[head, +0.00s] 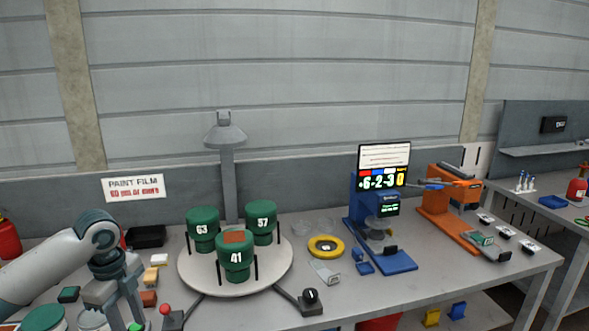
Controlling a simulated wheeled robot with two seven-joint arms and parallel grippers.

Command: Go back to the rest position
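My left arm comes in from the left edge. Its gripper (112,305) points down over the front left of the bench, left of the round turntable. Its fingertips are small and partly lost among the items there, so I cannot tell whether it is open or shut. My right gripper is not in view. The white round turntable (200,278) carries three green cylinders marked 63 (202,230), 57 (262,222) and 41 (236,258). A reddish-brown patch lies on top of cylinder 41.
A lamp (225,135) stands behind the turntable. A yellow ring (326,247), a blue device with a display (380,215) and an orange device (450,205) stand to the right. A black knob (310,297) and a red-topped lever (166,311) are in front. Small blocks lie left.

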